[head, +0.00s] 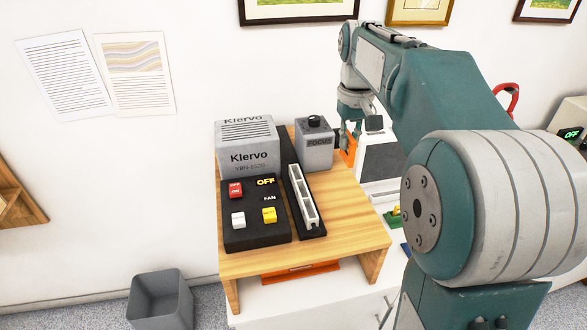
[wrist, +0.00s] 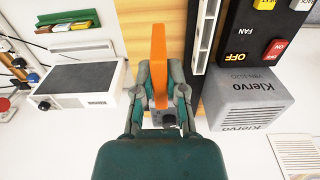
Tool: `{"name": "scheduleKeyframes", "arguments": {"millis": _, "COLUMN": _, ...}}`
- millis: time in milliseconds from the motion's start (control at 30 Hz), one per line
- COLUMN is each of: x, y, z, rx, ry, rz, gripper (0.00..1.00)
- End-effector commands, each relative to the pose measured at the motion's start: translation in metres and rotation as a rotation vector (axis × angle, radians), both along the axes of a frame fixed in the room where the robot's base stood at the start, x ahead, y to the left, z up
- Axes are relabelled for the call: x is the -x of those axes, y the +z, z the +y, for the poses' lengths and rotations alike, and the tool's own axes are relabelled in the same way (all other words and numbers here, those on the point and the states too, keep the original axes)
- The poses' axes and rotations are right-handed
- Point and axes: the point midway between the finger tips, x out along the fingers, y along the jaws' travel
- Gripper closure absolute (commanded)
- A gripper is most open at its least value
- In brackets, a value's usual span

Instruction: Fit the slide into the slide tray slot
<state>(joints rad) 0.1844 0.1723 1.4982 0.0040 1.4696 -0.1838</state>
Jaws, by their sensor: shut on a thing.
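My gripper (head: 347,132) is shut on an orange slide (head: 348,148), over the right side of the wooden stand. In the wrist view my gripper (wrist: 160,85) pinches the slide (wrist: 159,50) between its two fingers, and the slide looks narrow, seen edge-on. The white slide tray (head: 303,200) lies on a black strip beside the projector, with several openings along it. It also shows in the wrist view (wrist: 206,30), to the right of the slide and apart from it. The grey Klervo projector (head: 248,150) stands left of the tray.
A grey FOCUS box (head: 316,150) with a black knob stands behind the tray. A black panel (head: 255,232) with coloured switches is left of it. A white device with a dark top (wrist: 72,77) stands beside the wooden stand (head: 345,225). The stand's front right is clear.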

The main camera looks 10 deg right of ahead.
Motion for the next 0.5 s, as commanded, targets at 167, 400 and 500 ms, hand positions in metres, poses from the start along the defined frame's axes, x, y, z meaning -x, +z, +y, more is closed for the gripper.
{"name": "scheduleKeyframes", "arguments": {"millis": 167, "x": -0.028, "y": -0.017, "z": 0.023, "rx": -0.001, "ry": 0.006, "rz": 0.004, "gripper": 1.0}}
{"name": "scheduleKeyframes", "arguments": {"millis": 400, "x": -0.068, "y": -0.04, "z": 0.054, "rx": 0.0, "ry": 0.005, "rz": 0.005, "gripper": 1.0}}
{"name": "scheduleKeyframes", "arguments": {"millis": 500, "x": -0.079, "y": -0.057, "z": 0.063, "rx": 0.0, "ry": 0.004, "rz": 0.005, "gripper": 1.0}}
